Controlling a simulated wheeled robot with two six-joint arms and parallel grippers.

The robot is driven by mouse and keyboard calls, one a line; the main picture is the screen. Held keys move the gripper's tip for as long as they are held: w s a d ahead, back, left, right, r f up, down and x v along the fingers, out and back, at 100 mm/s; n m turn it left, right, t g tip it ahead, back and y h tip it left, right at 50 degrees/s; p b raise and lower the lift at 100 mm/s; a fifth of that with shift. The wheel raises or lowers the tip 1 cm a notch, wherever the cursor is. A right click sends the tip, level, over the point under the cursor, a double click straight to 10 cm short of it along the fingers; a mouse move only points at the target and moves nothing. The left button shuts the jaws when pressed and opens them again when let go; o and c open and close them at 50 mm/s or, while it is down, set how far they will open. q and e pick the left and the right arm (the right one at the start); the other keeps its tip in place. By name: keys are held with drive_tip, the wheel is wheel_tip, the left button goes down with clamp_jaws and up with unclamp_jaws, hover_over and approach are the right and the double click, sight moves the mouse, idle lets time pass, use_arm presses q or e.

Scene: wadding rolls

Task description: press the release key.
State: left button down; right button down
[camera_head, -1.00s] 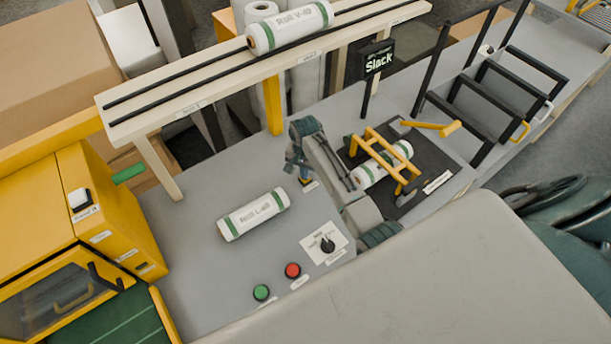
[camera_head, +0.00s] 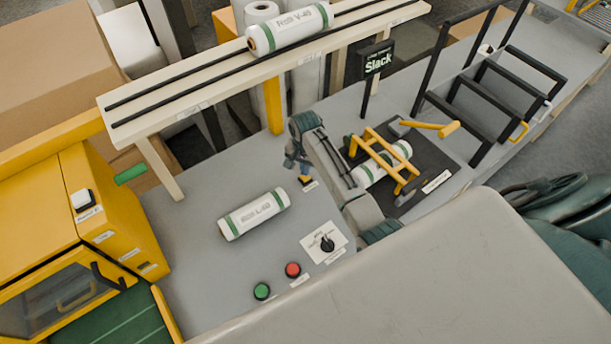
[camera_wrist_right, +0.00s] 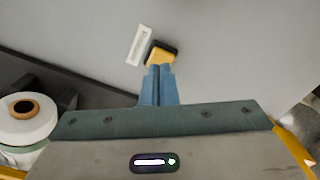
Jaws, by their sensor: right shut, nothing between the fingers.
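A small yellow and black key (camera_head: 306,180) stands on the grey bench top, with a small white label beside it. It looks like the release key, but the label is too small to read. In the right wrist view, the key (camera_wrist_right: 161,51) sits just beyond my blue fingertips. My right gripper (camera_head: 302,174) is shut and empty, pointing down at the key. The fingertips (camera_wrist_right: 160,67) overlap the key's near edge in the right wrist view; I cannot tell whether they touch it. My left gripper is not in view.
A white roll (camera_head: 254,214) lies left of my arm. A knob (camera_head: 327,244), a red button (camera_head: 293,269) and a green button (camera_head: 262,291) are nearer. Another roll (camera_head: 379,165) lies under a yellow frame (camera_head: 384,158). A "Slack" sign (camera_head: 377,60) stands behind.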

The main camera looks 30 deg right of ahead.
idle(0.4)
wheel_tip(320, 180, up, 6)
idle(0.6)
idle(0.4)
